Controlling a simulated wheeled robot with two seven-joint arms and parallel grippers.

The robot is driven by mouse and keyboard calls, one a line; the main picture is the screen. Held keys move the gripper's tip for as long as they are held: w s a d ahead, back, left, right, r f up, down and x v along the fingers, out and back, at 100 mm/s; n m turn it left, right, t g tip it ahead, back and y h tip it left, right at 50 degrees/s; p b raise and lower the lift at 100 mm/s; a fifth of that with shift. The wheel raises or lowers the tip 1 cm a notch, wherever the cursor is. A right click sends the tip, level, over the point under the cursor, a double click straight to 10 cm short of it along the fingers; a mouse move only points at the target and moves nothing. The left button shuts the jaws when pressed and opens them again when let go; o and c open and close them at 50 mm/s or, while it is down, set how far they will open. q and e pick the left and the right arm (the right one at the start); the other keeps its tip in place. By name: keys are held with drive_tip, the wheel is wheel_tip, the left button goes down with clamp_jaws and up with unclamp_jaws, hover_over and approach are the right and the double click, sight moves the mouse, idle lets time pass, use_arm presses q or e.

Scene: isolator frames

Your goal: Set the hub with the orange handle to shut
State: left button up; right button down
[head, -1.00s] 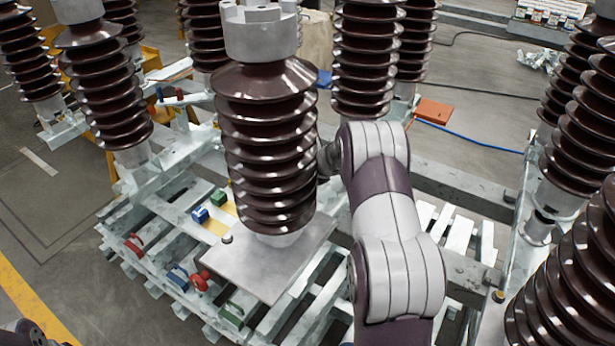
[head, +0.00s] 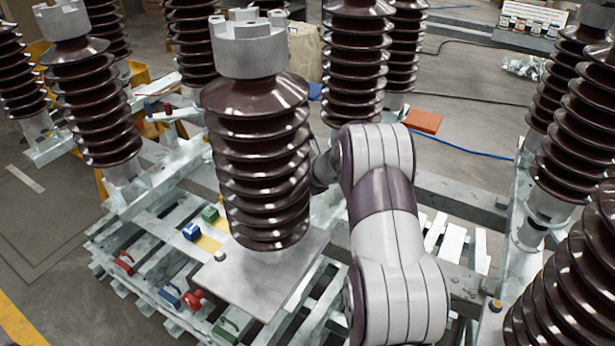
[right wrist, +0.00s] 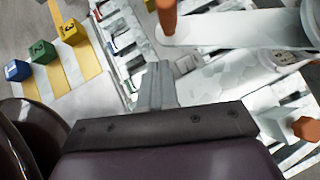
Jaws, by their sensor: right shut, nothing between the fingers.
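An orange handle (right wrist: 167,16) stands up in the right wrist view at the top, at the left end of a flat silver bar (right wrist: 225,28). A second orange piece (right wrist: 305,128) shows at the right edge, on a pale metal end. I cannot tell which of them belongs to the hub, and no position marking is readable. My right gripper (right wrist: 157,72) is shut and empty, with a visible gap in the picture below the upper orange handle. In the head view my right arm reaches behind the central brown insulator, which hides its gripper. My left gripper is out of view.
The ribbed central insulator (head: 258,150) stands close left of my right arm, on a metal plate (head: 235,285). Blue (right wrist: 16,70), green (right wrist: 42,51) and yellow (right wrist: 73,32) numbered blocks sit at upper left. More insulators (head: 560,130) crowd the right side. Slatted metal frames lie below.

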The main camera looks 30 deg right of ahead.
drive_tip(key=a+v, duration=0.1)
drive_tip(key=v, duration=0.7)
drive_tip(key=s+d+f+m+t+y, duration=0.1)
drive_tip(key=s+d+f+m, duration=0.3)
drive_tip(key=m, duration=1)
drive_tip(key=s+d+f+m+t, duration=0.15)
drive_tip(key=f+m, duration=0.55)
drive_tip(key=m, duration=0.7)
drive_tip(key=w+m+t, duration=0.1)
drive_tip(key=w+m, duration=0.3)
drive_tip(key=m, duration=0.5)
drive_tip(key=w+d+m+t+h, duration=0.1)
drive_tip(key=w+m, duration=0.4)
drive_tip(key=m, duration=0.4)
drive_tip(key=w+d+m+t+h, duration=0.1)
drive_tip(key=w+m, duration=0.3)
drive_tip(key=m, duration=0.5)
drive_tip(key=shift+w+d+r+p, duration=0.2)
drive_tip(key=shift+w+r+p, duration=0.05)
drive_tip(key=shift+w+p, duration=0.15)
